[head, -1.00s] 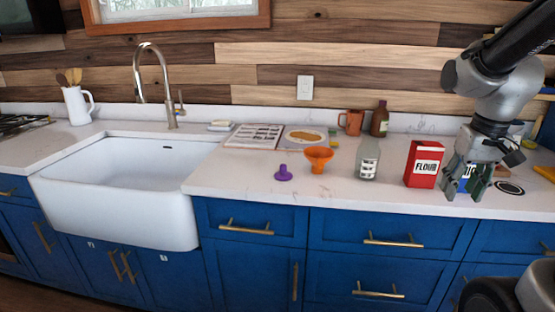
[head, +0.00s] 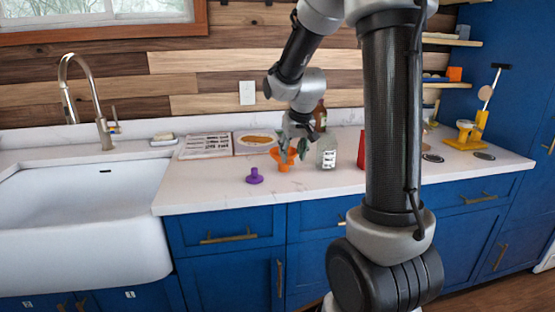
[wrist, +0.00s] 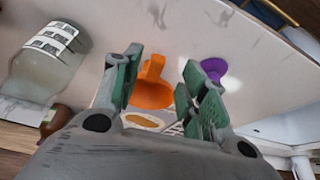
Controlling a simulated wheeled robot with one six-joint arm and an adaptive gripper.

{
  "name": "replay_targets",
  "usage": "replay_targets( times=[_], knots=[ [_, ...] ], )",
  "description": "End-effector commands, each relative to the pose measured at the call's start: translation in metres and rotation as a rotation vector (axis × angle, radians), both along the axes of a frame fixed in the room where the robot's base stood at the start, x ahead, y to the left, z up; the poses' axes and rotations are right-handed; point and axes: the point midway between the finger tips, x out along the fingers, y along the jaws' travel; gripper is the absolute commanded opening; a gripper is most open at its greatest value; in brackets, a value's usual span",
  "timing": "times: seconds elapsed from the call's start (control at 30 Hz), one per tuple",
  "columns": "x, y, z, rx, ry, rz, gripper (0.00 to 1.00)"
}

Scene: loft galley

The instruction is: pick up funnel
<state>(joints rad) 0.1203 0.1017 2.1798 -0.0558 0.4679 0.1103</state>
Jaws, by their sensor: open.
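The orange funnel (head: 281,160) stands on the white counter in the head view, partly hidden by my gripper. My gripper (head: 291,156) is at the funnel, its fingers pointing down. In the wrist view the funnel (wrist: 152,85) lies between the two green-padded fingers of my open gripper (wrist: 155,85), with space visible on both sides. I cannot tell whether a finger touches it. A smaller purple object (head: 254,176), funnel-like in shape, stands to the left on the counter; it also shows in the wrist view (wrist: 214,69).
A clear labelled bottle (head: 327,152) stands close to the right of the funnel. A brown bottle (head: 320,115) and an open book (head: 206,145) are behind. The sink (head: 80,225) is at left.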

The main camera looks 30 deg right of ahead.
Motion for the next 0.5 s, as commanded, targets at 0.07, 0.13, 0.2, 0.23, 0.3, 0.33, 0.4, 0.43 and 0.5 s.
replay_targets(
  times=[0.07, 0.13, 0.2, 0.23, 0.3, 0.33, 0.4, 0.43, 0.5],
  knots=[
    [0.003, -0.001, -0.010, 0.001, 0.004, 0.000, 0.43],
    [0.007, -0.002, -0.019, 0.001, 0.003, 0.000, 0.43],
    [0.012, -0.004, -0.030, 0.000, 0.004, 0.000, 0.43],
    [0.014, -0.005, -0.034, 0.000, 0.005, 0.000, 0.43],
    [0.018, -0.006, -0.044, 0.001, 0.003, 0.000, 0.43],
    [0.019, -0.006, -0.047, 0.001, 0.004, 0.000, 0.43],
    [0.022, -0.006, -0.052, 0.000, 0.002, 0.000, 0.43],
    [0.022, -0.006, -0.053, 0.000, 0.001, 0.000, 0.43],
    [0.023, -0.006, -0.054, 0.000, 0.000, 0.000, 0.43]
  ],
)
